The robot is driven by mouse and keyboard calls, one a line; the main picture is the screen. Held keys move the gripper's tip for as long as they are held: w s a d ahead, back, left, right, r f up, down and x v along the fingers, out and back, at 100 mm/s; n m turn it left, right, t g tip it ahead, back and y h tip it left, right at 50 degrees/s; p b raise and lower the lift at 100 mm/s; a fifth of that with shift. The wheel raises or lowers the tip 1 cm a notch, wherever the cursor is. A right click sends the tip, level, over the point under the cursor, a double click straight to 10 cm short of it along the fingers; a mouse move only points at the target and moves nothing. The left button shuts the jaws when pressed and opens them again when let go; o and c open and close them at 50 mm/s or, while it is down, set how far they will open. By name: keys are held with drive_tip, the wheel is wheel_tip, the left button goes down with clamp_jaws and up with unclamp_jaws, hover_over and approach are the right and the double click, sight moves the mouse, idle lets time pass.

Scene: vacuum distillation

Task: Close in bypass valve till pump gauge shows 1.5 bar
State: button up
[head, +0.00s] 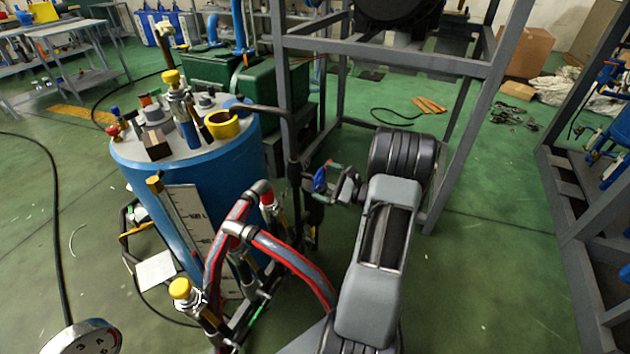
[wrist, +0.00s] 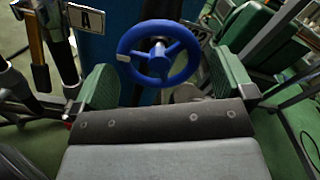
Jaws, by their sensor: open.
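A blue three-spoke handwheel (wrist: 159,52) with a pale mark on its left rim faces me in the wrist view. In the head view the blue handwheel (head: 320,180) shows small, at the tip of my gripper (head: 345,183). In the wrist view my gripper (wrist: 163,80) is open, with one green-padded jaw to either side of the wheel's lower part; I cannot tell whether they touch it. A round white-faced gauge (head: 85,340) is cut off at the head view's bottom left; its reading cannot be told.
A plate marked A (wrist: 86,19) hangs left of the wheel. A blue tank (head: 190,200) with fittings on top stands left of my arm, with red-striped hoses (head: 290,258) in front. A grey steel frame (head: 390,57) stands behind. Green floor (head: 490,260) is clear to the right.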

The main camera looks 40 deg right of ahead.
sight(321, 181)
drive_tip(key=shift+x, duration=1.75)
drive_tip(key=shift+c, duration=0.5)
drive_tip(key=shift+a, duration=0.1)
drive_tip(key=c, duration=0.7)
drive_tip(key=shift+o, duration=0.2)
drive_tip(key=shift+r+m+p, duration=0.1)
drive_tip(key=shift+m+p, duration=0.3)
drive_tip(key=o, duration=0.8)
drive_tip(key=shift+c, duration=0.2)
drive_tip(key=shift+s, duration=0.1)
